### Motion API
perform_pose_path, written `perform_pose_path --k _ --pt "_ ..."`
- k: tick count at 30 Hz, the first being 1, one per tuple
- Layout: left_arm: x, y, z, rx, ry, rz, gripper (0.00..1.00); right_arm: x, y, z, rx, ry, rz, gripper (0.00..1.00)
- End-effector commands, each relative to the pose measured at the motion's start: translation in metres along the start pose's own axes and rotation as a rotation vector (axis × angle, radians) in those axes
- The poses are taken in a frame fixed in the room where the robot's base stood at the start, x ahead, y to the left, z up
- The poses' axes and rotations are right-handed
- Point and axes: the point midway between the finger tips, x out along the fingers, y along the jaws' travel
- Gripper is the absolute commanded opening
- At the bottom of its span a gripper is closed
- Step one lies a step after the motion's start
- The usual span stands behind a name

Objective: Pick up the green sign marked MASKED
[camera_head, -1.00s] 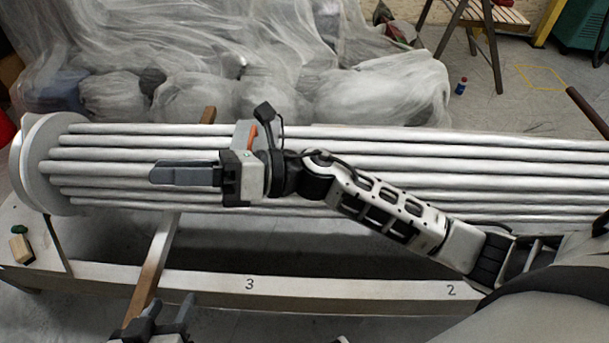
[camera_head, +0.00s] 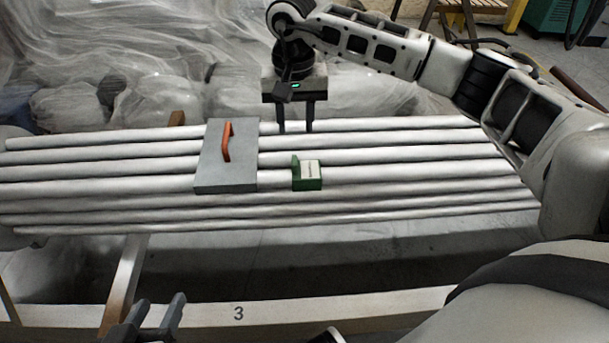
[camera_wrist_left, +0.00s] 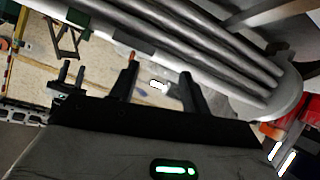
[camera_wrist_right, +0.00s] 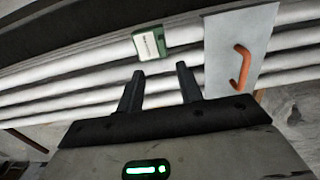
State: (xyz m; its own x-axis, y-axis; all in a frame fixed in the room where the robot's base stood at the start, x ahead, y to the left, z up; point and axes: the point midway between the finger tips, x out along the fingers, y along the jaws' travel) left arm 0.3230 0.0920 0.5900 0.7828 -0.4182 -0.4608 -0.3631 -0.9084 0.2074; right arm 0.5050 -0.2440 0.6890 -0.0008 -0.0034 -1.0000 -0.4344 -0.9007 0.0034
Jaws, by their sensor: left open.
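The small green sign (camera_head: 308,174), with a pale label whose text is too small to read, sits on the white pipes just right of the grey plate in the head view. It also shows in the right wrist view (camera_wrist_right: 152,43), beyond the fingertips. My right gripper (camera_head: 296,131) is open and empty, fingers pointing down, above the far side of the pipes and behind the sign. Its fingers (camera_wrist_right: 160,70) stand apart and do not touch the sign. My left gripper (camera_head: 152,312) is open and empty at the bottom left, well away from the sign.
A grey plate (camera_head: 215,180) with an orange handle (camera_head: 227,142) lies on the pipes (camera_head: 400,174), close to the sign's left. A white beam (camera_head: 270,312) marked 3 runs along the front. Plastic-sheeted bundles (camera_head: 160,100) fill the back. The pipes right of the sign are clear.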

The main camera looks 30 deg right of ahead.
Motion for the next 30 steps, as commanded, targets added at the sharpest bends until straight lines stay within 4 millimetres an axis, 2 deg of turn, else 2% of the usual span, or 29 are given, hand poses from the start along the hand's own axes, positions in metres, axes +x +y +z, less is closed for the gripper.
perform_pose_path --k 1,3,6,14,22,30 --pt "0.001 0.001 0.000 0.002 0.013 0.003 0.47 0.014 0.000 0.001 0.001 -0.003 0.002 0.36" --pt "0.000 0.002 -0.002 0.003 0.026 0.007 0.47 0.026 0.000 0.001 0.001 -0.003 0.000 0.36" --pt "-0.001 0.003 -0.004 0.003 0.039 0.011 0.47 0.037 -0.001 0.001 0.001 -0.002 -0.001 0.36" --pt "-0.001 0.004 -0.006 0.003 0.059 0.014 0.47 0.052 -0.002 0.001 0.000 -0.002 -0.003 0.36" --pt "-0.002 0.009 -0.014 0.006 0.119 0.033 0.47 0.091 -0.004 0.000 0.001 -0.003 -0.002 0.36" --pt "-0.007 0.012 -0.015 0.012 0.125 0.041 0.47 0.095 -0.004 -0.001 0.001 0.000 -0.004 0.36"
